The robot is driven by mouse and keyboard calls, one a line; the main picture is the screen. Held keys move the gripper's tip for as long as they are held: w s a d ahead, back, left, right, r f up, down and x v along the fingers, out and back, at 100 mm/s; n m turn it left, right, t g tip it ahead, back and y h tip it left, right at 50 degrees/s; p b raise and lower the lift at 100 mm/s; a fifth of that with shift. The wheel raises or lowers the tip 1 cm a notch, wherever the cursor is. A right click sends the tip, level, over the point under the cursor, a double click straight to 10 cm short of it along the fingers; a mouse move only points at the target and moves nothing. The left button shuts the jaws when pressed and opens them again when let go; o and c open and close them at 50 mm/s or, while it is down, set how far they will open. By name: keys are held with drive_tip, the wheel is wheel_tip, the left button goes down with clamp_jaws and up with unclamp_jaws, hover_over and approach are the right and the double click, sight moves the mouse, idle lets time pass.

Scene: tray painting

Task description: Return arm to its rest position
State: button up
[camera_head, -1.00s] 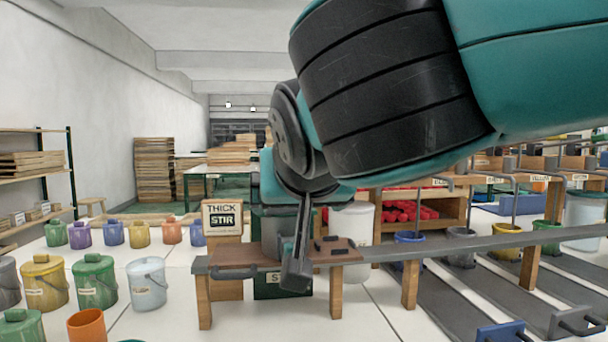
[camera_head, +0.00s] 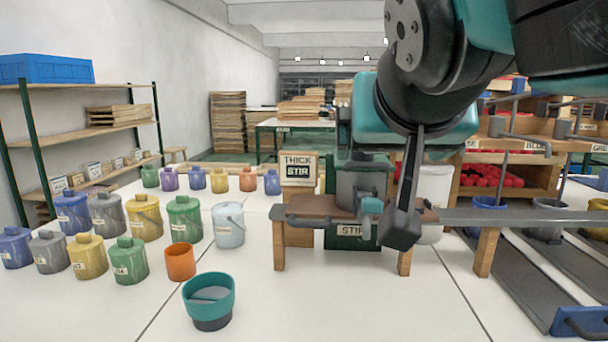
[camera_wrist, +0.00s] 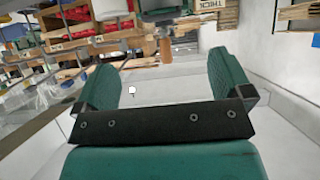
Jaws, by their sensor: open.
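My gripper (camera_head: 401,228) hangs in front of the right part of the stir bench in the head view. In the wrist view, its two green fingers stand wide apart (camera_wrist: 165,78) with nothing between them. My arm comes in from the upper right, bent at a large dark joint. No held object shows in either view.
The low stir bench (camera_head: 312,207) carries a grey pot (camera_head: 362,182) and a THICK STIR sign (camera_head: 299,168) stands by it. A teal bowl (camera_head: 208,302), an orange cup (camera_head: 180,262) and several lidded pots fill the left. Grey lanes (camera_head: 510,285) lie at right.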

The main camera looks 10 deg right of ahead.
wheel_tip(320, 180, down, 15)
drive_tip(key=s+d+n+g+y, duration=0.1)
drive_tip(key=s+n+g+y, duration=0.15)
drive_tip(key=n+g, duration=0.35)
drive_tip(key=s+f+n+g+y, duration=0.35)
drive_tip(key=s+f+g, duration=0.2)
drive_tip(key=s, duration=0.45)
wheel_tip(320, 180, up, 20)
drive_tip(key=a+p, duration=0.1)
drive_tip(key=p, duration=1.8)
drive_tip(key=shift+w+y, duration=0.15)
drive_tip(key=shift+y, duration=0.25)
